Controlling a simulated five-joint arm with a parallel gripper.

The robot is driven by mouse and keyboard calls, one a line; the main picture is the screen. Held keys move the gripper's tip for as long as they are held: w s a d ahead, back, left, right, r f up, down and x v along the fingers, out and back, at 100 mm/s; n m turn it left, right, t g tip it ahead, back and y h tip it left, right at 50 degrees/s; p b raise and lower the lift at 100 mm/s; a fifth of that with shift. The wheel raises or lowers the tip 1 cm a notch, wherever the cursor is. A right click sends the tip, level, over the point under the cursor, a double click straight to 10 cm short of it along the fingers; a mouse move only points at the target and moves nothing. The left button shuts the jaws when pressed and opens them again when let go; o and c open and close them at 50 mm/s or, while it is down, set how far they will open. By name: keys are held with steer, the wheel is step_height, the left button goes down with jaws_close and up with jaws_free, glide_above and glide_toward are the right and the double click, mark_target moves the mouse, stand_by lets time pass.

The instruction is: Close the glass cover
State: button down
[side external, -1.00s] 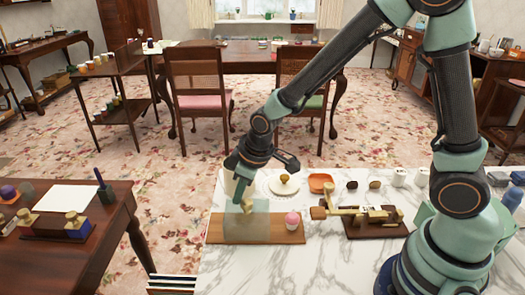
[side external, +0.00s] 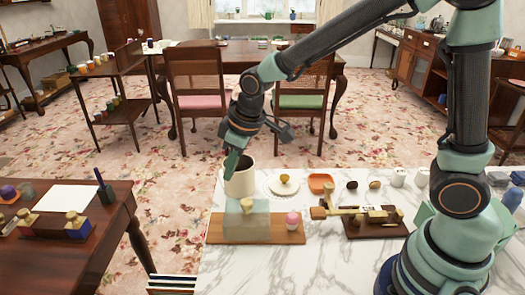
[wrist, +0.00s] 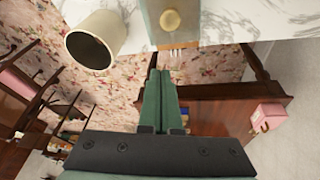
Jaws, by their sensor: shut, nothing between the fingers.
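The clear glass cover (side external: 247,226) stands as a box on the wooden board (side external: 285,238) near the left end of the marble counter. Its round gold knob (side external: 246,204) is on top, and the cover looks level. The wrist view shows the cover (wrist: 152,22) from above with its knob (wrist: 171,20). The far side of the cover's base is hard to make out.
A cream cup (side external: 240,181) stands right behind the cover. A pink-topped item (side external: 292,220) is on the board at its right. A plate (side external: 284,187), an orange dish (side external: 321,183) and a brass device (side external: 365,213) are farther right. The front marble is clear.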

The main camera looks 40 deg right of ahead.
steer(key=w+a+r+g+h, duration=0.1)
steer(key=w+a+r+g, duration=0.2)
steer(key=w+g, duration=0.2)
steer(key=shift+w+a+g+h, duration=0.3)
steer(key=shift+g+h, duration=0.1)
steer(key=shift+g, duration=0.2)
steer(key=shift+f, duration=0.15)
glide_above(238, 211)
steer(key=w, duration=0.1)
steer(key=shift+w+a+f, duration=0.1)
steer(key=shift+f, duration=2.3)
steer(key=shift+w+a+f, duration=0.1)
steer(key=shift+f, duration=2.25)
steer(key=shift+s+d, duration=0.1)
